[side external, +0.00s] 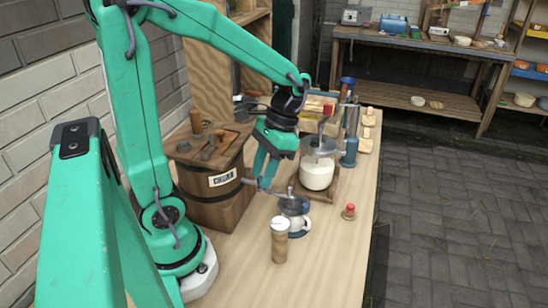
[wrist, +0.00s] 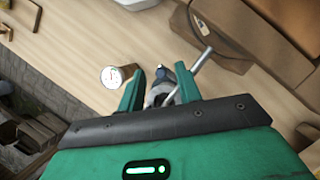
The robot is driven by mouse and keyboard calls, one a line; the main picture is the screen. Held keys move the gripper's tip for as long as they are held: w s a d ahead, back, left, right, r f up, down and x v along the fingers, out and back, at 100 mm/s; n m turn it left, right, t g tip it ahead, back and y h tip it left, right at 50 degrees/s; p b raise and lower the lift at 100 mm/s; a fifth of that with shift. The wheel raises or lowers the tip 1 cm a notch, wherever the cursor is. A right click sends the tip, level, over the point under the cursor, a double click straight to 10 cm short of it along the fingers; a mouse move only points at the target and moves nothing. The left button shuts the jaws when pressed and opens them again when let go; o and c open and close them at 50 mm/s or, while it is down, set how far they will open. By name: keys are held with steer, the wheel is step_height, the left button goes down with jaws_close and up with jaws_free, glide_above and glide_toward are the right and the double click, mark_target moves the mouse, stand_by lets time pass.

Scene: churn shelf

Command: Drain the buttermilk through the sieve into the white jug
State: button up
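A glass churn (side external: 317,174) holding white liquid stands upright on a wooden stand, with a grey lid and crank on top. The white jug (side external: 301,226) stands in front of it. A dark metal sieve (side external: 293,204) sits at the jug's mouth. My gripper (side external: 264,184) is low, just left of the sieve, by a thin grey handle. In the wrist view my gripper (wrist: 159,68) has its fingers apart, with grey metal parts and a slanting rod showing between and beyond them. Contact with the handle cannot be told. The jug's inside is hidden.
A small red-topped item (side external: 349,211) is to the right. A labelled wooden barrel (side external: 202,205) is at left, and blue-grey canisters (side external: 349,152) are behind. The bench front is clear.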

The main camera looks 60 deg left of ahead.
steer(key=shift+s+f, duration=0.15)
steer(key=shift+f, duration=0.15)
steer(key=shift+c, duration=0.4)
jaws_close()
steer(key=shift+w+d+n, duration=0.15)
steer(key=shift+w+n, duration=0.15)
steer(key=shift+n, duration=0.4)
steer(key=shift+w+d+n, duration=0.1)
steer(key=shift+w+n, duration=0.15)
steer(key=shift+n, duration=0.45)
steer(key=shift+o, duration=0.4)
jaws_free()
steer(key=shift+r, duration=0.1)
